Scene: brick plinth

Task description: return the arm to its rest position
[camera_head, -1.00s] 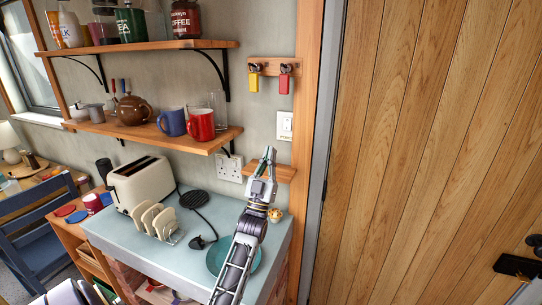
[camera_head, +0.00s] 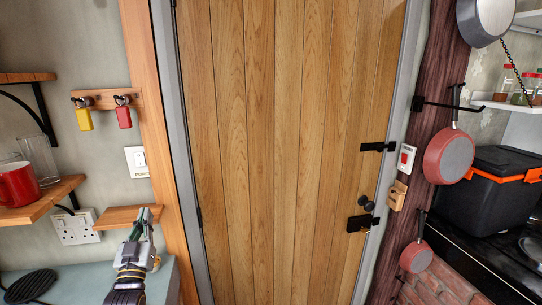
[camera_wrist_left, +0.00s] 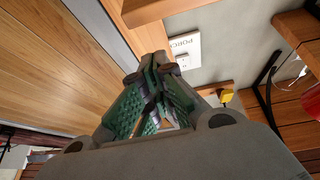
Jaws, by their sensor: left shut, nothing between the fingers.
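My left gripper (camera_head: 143,222) is at the lower left of the head view, pointing up in front of the right part of a small wooden wall shelf (camera_head: 112,219). Its fingers are shut with nothing between them. In the left wrist view the green-padded fingers (camera_wrist_left: 152,82) come together at their tips, below the white switch plate (camera_wrist_left: 184,52). I cannot tell whether the gripper touches the small shelf. My right gripper does not show.
A wooden door (camera_head: 280,150) fills the middle. A red mug (camera_head: 18,184) and a clear glass (camera_head: 38,157) stand on the left shelf. Yellow (camera_head: 84,119) and red (camera_head: 123,117) padlocks hang on a rack. Red pans (camera_head: 448,156) hang at right, beside a black box (camera_head: 490,190).

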